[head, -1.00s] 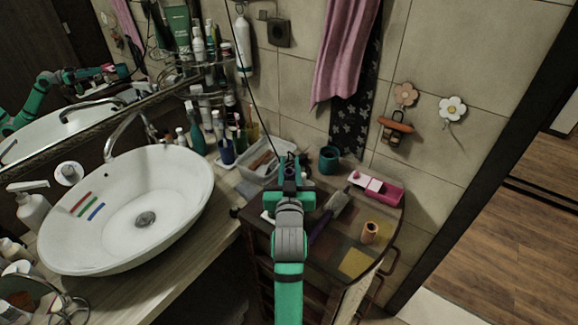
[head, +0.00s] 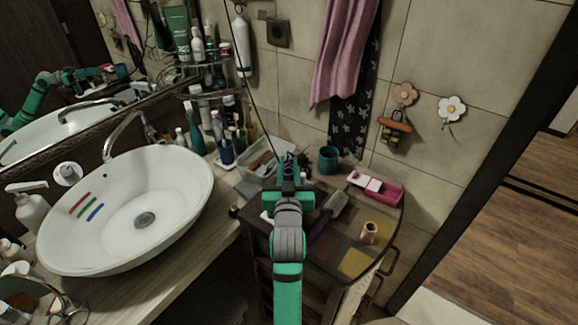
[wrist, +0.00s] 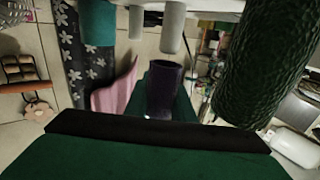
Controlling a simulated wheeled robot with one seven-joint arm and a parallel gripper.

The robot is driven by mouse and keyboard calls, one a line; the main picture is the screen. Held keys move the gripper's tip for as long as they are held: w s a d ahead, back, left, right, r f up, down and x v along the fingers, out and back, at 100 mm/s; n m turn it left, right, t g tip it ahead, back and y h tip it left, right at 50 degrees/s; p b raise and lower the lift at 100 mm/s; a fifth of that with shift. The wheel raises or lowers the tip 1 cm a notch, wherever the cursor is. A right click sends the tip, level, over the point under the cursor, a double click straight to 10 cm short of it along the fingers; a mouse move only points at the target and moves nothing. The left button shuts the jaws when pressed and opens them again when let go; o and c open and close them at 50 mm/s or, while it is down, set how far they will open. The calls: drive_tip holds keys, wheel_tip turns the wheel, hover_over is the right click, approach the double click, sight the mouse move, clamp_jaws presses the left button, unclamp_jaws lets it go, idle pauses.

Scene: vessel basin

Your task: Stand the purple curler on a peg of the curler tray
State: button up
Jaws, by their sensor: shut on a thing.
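In the wrist view, the purple curler (wrist: 163,88) is a dark hollow tube between the fingers of my gripper. My gripper (head: 289,172) is shut on it, mostly covered by my own arm in the head view. The wrist view looks upside down. The curler tray (wrist: 220,5) is a pale strip along its top edge, with several grey pegs (wrist: 172,27) pointing down in the picture. The curler appears apart from the pegs. A green textured curler (wrist: 265,60) stands at the right. The tray is largely hidden behind my arm in the head view.
A teal cup (head: 328,160) and a pink tray (head: 388,190) stand at the back of the cabinet top. An orange curler (head: 369,232) stands at the right, near a dark-handled brush (head: 336,206). A clear bin (head: 258,165) and the basin (head: 190,200) are to the left.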

drive_tip(key=shift+f, duration=0.15)
drive_tip(key=shift+f, duration=0.15)
drive_tip(key=o, duration=1.1)
drive_tip(key=s, duration=1.1)
drive_tip(key=shift+w, duration=0.1)
